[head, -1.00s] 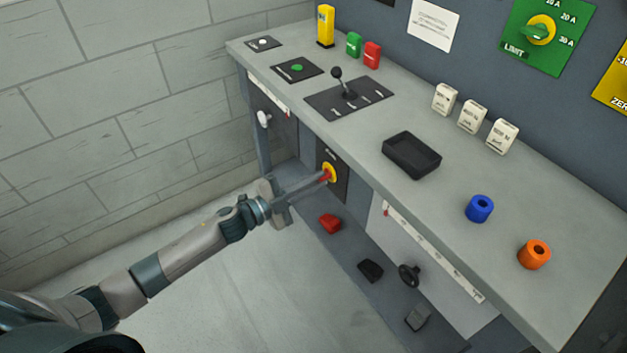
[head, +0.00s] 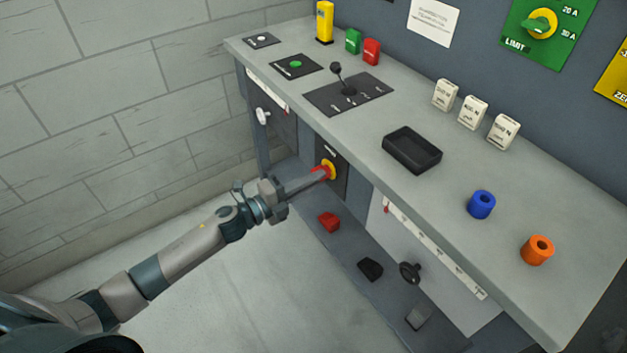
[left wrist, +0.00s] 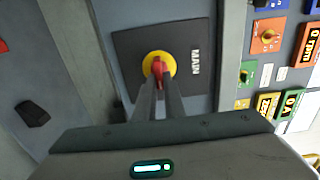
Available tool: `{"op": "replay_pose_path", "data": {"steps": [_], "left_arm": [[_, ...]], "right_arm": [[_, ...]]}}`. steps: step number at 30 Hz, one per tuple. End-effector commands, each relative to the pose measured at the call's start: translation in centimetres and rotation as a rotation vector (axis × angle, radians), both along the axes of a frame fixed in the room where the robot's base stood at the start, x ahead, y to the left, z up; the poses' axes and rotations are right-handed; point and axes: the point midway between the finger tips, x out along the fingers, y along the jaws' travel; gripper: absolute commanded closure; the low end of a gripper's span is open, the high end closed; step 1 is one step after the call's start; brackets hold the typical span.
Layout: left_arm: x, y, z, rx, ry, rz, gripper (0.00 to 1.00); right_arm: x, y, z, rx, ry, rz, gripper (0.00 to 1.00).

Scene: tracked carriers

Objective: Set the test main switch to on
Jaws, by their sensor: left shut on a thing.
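The main switch, a red handle on a yellow disc (head: 331,167), sits on a dark plate on the bench front, below the worktop. In the left wrist view the main switch (left wrist: 152,58) is on a plate marked MAIN, and its red handle lies between my fingertips. My left gripper (head: 318,174) reaches in from the left and is shut on that handle; its two fingers (left wrist: 160,88) hide part of it. The on and off marks are too small or hidden to read. My right gripper is not in view.
The worktop (head: 300,125) overhangs the switch and carries a lever plate, a black tray (head: 412,150) and blue and orange rings. A lower shelf holds a red block (head: 329,222) and dark pedals. The floor at left is clear.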

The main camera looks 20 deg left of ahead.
Motion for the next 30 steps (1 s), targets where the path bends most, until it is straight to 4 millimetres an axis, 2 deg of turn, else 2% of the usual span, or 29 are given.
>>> {"op": "replay_pose_path", "data": {"steps": [8, 9, 11, 23, 30], "left_arm": [[-0.1, -0.1, -0.1, -0.001, 0.002, -0.002, 1.0], [-0.1, -0.1, -0.1, -0.001, 0.002, -0.002, 0.83], [-0.1, -0.1, -0.1, -0.001, 0.002, -0.002, 0.72], [-0.2, 0.1, -0.1, -0.001, 0.002, -0.001, 0.72], [-1.8, 1.3, -0.2, 0.0, 0.003, 0.0, 0.72]], "right_arm": [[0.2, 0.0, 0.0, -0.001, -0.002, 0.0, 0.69], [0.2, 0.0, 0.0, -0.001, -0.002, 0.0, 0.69], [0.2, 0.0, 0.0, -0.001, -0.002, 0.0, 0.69], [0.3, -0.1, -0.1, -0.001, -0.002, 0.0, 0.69], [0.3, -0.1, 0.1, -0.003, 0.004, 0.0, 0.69]]}}
